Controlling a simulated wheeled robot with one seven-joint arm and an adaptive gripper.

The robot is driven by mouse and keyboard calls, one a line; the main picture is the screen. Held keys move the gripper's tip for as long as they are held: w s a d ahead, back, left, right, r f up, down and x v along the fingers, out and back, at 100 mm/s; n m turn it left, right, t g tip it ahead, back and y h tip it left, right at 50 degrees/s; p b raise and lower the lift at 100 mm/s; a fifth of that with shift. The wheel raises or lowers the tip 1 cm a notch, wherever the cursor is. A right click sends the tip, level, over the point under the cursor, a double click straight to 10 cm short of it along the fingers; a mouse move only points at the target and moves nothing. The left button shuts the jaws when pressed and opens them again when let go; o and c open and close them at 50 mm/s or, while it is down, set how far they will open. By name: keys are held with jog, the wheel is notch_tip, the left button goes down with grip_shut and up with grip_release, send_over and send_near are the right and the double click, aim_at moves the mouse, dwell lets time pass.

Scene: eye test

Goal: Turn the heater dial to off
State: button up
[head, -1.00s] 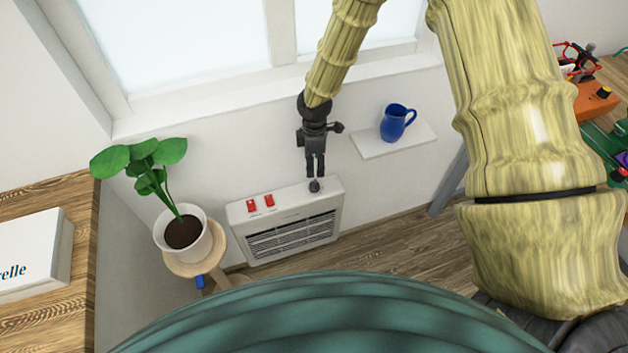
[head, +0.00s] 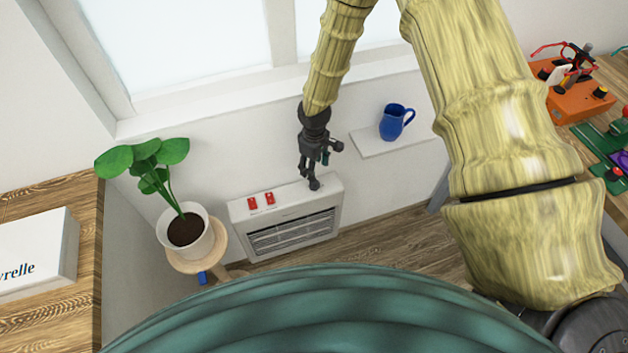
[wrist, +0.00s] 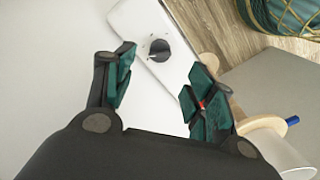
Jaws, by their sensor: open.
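The white heater (head: 290,232) stands low against the wall under the window, with two red switches (head: 260,201) on its top panel and a dark grille in front. Its black dial (wrist: 159,50) shows in the wrist view, with a light pointer line and marks around it; its setting is too small to read. My gripper (head: 311,187) is at the right end of the heater's top, beside the dial. In the wrist view my gripper (wrist: 158,88) is open and empty, its green-padded fingers apart, with the dial beyond and between them.
A potted plant (head: 187,232) stands on a round wooden stool (head: 222,240) left of the heater. A wooden table with a white box (head: 40,252) is far left.

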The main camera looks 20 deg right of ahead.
aim_at(314, 184)
jog(key=shift+f+p, duration=0.85)
jog(key=shift+f, duration=3.6)
jog(key=c, duration=1.1)
